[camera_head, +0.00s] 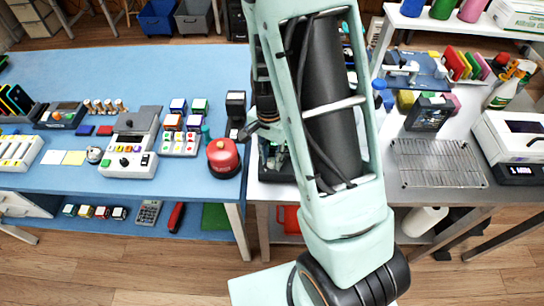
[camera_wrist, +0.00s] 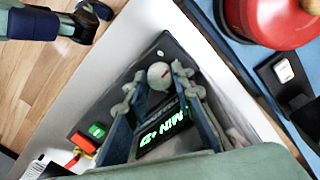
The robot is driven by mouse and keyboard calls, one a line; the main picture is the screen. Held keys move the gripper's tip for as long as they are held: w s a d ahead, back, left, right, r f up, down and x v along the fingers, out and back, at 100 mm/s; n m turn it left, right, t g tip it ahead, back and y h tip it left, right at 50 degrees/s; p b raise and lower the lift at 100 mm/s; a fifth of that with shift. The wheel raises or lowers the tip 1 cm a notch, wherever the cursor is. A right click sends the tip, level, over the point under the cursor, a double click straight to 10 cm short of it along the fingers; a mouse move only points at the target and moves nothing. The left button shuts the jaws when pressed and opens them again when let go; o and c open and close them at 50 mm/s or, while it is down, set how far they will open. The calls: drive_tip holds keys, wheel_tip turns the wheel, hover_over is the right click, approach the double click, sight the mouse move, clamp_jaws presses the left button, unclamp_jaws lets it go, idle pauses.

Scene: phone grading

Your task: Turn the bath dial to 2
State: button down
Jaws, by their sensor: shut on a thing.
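The bath's dial (camera_wrist: 159,76) is a round white-grey knob with a short red mark, on a dark panel in the wrist view. My gripper (camera_wrist: 157,84) has its two dark blue fingers on either side of the dial and is shut on it. A green-lit display (camera_wrist: 163,129) on the panel, between the fingers, shows "MIN" and further characters I cannot read surely. A green switch (camera_wrist: 97,130) is at the panel's left end. In the head view my arm hides the dial and most of the bath.
A red round container (camera_head: 223,158) stands on the blue table, close to the bath's side. A wire rack (camera_head: 438,163) lies on the right table. A grey device with buttons (camera_head: 128,163) is on the blue table. A gap separates the tables.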

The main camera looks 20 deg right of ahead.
sight(271, 160)
drive_tip(key=c, duration=1.7)
unclamp_jaws()
drive_tip(key=shift+o, duration=0.2)
wheel_tip(271, 160, up, 12)
drive_tip(key=shift+w+a, duration=0.15)
